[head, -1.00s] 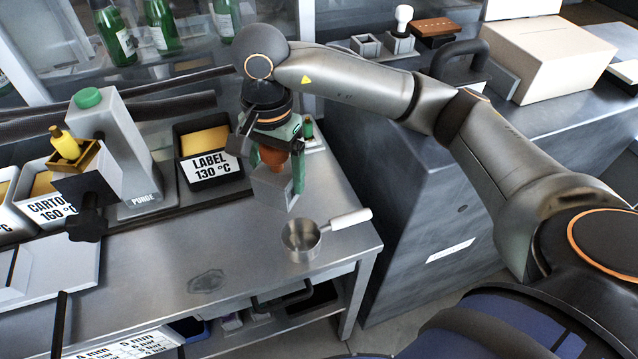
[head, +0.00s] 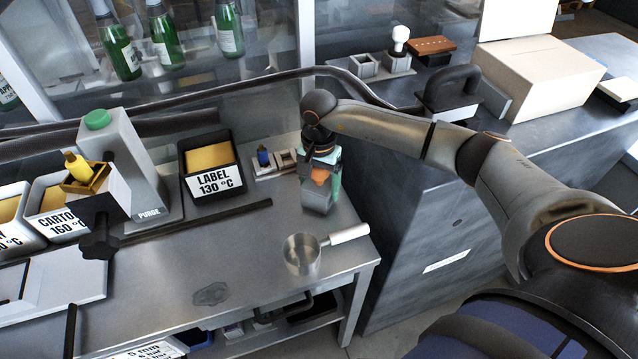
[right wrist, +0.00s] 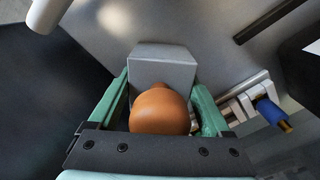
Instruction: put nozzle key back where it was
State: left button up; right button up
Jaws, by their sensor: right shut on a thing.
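My right gripper (head: 322,180) is shut on the nozzle key, a grey block (head: 317,199) with a rounded orange handle. In the right wrist view the orange handle (right wrist: 160,110) sits between the green fingers, with the grey block (right wrist: 162,66) beyond it. The gripper is at the bench's right end, just right of a small pale slotted rack (head: 270,170). A blue piece (head: 263,156) with a brass tip stands in the rack; it also shows in the right wrist view (right wrist: 272,113). The block's far end is hidden. My left gripper is out of view.
A metal cup (head: 302,255) with a white handle lies in front of the gripper. A LABEL 130 °C bin (head: 210,166) stands left of the rack. A dark rod (head: 200,222) lies on the bench. A dark cabinet (head: 420,200) stands to the right.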

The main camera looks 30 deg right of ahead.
jog(key=shift+f, duration=0.3)
jog(key=shift+f, duration=0.2)
jog(key=o, duration=1.5)
jog(key=shift+c, duration=0.2)
jog(key=shift+r, duration=0.1)
jog(key=shift+r, duration=0.25)
notch_tip(320, 180, up, 12)
jog(key=shift+f+b, duration=0.2)
jog(key=shift+b, duration=0.85)
